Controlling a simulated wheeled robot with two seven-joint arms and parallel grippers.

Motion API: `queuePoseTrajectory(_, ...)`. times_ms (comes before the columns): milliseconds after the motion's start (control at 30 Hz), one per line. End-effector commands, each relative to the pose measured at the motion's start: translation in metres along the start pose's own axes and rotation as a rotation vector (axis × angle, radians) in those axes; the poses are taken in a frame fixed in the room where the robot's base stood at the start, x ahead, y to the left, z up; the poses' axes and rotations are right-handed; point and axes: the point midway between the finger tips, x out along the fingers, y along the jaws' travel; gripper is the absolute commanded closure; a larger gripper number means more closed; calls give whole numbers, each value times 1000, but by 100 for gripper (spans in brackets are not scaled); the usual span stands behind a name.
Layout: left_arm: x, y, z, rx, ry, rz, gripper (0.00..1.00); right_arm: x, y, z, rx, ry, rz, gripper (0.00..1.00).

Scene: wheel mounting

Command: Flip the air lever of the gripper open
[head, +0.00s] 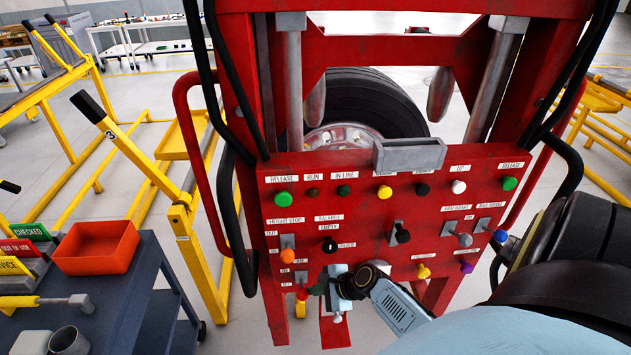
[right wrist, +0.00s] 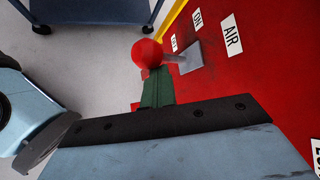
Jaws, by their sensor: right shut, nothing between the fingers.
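The air lever has a red ball knob (right wrist: 147,54) on a short metal stem beside a grey plate (right wrist: 195,55). Labels reading "AIR" and "ON" are next to it in the right wrist view. In the head view the red knob (head: 302,294) is at the lower left of the red control panel. My right gripper (head: 319,287) is shut and empty, just right of the knob. Its dark green fingers (right wrist: 158,88) point at the knob and end close to it; I cannot tell whether they touch. My left gripper is out of view.
The red panel (head: 370,215) carries several other buttons and levers, including an orange knob (head: 287,256) just above the air lever. A tyre (head: 375,100) stands behind the machine. A dark cart (head: 110,290) with an orange-red bin (head: 96,247) stands at left.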

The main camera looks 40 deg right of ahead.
Motion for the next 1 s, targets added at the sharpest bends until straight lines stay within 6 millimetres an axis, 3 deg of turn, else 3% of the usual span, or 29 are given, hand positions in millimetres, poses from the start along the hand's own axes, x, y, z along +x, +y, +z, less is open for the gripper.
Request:
queuePoseTrajectory(200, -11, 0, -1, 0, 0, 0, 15, -6, -4, 10, 1, -8, 3, 100)
queuePoseTrajectory(567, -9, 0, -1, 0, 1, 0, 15, -4, -4, 10, 1, -13, 3, 100)
queuePoseTrajectory(733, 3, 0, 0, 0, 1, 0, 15, 2, -2, -2, -1, -11, 4, 100)
queuePoseTrajectory(967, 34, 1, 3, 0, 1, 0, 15, 16, 0, -35, -4, -5, 7, 100)
queuePoseTrajectory(1000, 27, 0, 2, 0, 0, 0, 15, 2, -2, -34, -5, -2, 9, 100)
